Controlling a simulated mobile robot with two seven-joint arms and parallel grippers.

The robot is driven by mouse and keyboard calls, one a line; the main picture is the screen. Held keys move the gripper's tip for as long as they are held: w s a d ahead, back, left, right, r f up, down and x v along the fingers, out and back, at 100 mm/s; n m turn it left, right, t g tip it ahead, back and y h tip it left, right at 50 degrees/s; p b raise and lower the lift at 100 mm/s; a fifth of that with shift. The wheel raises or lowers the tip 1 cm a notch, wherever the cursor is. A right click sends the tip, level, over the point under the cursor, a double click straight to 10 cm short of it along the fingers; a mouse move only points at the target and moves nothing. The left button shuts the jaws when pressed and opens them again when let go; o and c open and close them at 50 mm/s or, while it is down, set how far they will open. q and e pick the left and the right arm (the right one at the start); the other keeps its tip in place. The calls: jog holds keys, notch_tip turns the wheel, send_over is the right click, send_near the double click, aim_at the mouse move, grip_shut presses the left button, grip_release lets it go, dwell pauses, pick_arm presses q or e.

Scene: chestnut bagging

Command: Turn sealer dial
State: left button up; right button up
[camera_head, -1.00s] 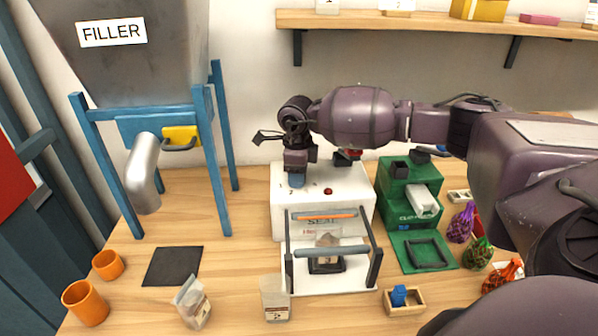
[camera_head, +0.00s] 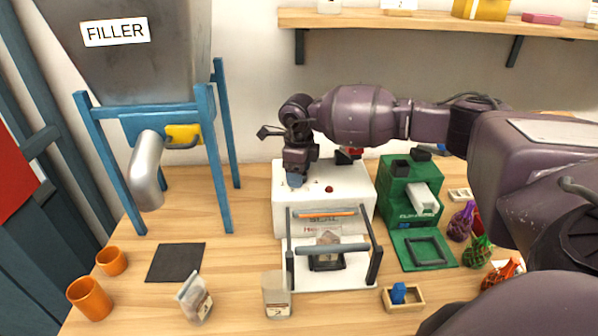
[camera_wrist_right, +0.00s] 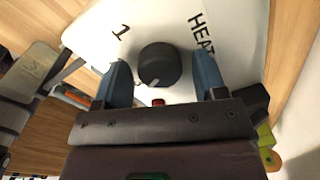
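The white sealer (camera_head: 350,190) stands at the back middle of the table, with a red button (camera_head: 329,189) on its top. Its black round dial (camera_wrist_right: 160,64) shows in the right wrist view, with a small white mark at its lower edge and the labels "1" and "HEAT" near it. My right gripper (camera_head: 295,178) points down over the left part of the sealer's top and hides the dial in the head view. In the wrist view its blue fingers (camera_wrist_right: 164,80) are open on either side of the dial, with gaps showing. My left gripper is not in view.
A filled bag (camera_head: 327,260) lies in the sealer's front frame. Two more bags (camera_head: 195,299) (camera_head: 277,297) stand at the table's front. The green clip machine (camera_head: 410,190) is right of the sealer. A black mat (camera_head: 175,262) and orange cups (camera_head: 90,298) are at left.

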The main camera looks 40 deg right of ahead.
dwell(0.3)
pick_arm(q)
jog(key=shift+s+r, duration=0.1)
pick_arm(e)
jog(key=shift+s+a+r, duration=0.1)
jog(key=shift+r, duration=2.6)
jog(key=shift+s+a+r, duration=0.1)
jog(key=shift+r, duration=2.55)
jog(key=shift+f, duration=0.1)
